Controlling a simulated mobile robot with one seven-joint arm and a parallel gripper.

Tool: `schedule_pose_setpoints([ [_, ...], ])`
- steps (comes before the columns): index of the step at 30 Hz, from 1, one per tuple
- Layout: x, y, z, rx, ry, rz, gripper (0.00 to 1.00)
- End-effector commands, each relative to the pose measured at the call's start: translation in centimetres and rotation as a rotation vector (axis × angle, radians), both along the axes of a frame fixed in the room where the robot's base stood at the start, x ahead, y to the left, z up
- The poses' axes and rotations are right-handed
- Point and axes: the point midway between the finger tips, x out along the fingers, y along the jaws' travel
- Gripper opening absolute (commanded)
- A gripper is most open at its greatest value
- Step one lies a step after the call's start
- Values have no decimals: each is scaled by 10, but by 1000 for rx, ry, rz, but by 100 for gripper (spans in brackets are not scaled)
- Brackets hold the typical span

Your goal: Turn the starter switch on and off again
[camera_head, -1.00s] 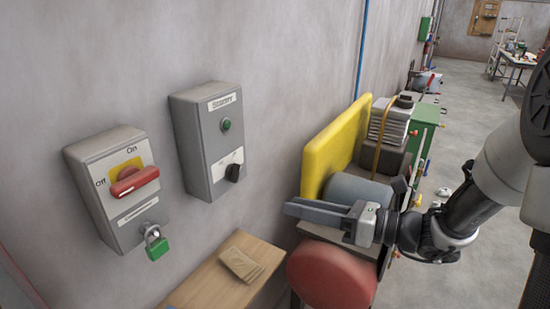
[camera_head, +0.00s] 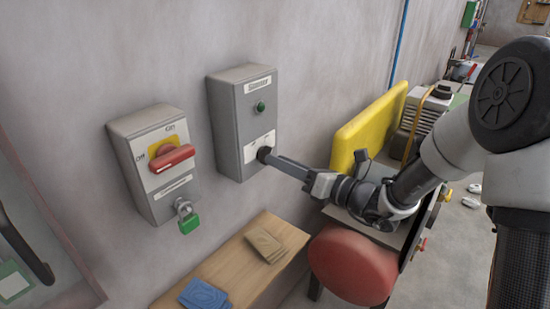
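The starter box (camera_head: 228,120) is a grey box on the wall with a label plate at its top and a green button or lamp (camera_head: 260,106). Its black rotary switch (camera_head: 263,153) sits low on the front, on a white plate. My gripper (camera_head: 272,158) reaches in from the right with its fingertips at the switch, touching it or very close. The fingers overlap in this view, so their gap is hidden. Part of the switch and its plate are covered by the fingers, and I cannot read the switch's position.
Left of the starter box is another grey box (camera_head: 138,174) with a red handle (camera_head: 172,158), On/Off marks and a green padlock (camera_head: 189,223). Below is a wooden shelf (camera_head: 228,268) with brown and blue packets. A yellow panel (camera_head: 368,128) and red drum (camera_head: 352,264) stand right.

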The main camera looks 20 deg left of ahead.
Motion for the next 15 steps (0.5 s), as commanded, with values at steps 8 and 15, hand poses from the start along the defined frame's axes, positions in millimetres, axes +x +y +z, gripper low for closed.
schedule_pose_setpoints([
  [8, 9, 22, 0, 0, -1, 1, 29],
  [15, 10, 23, 0, 0, -1, 0, 29],
])
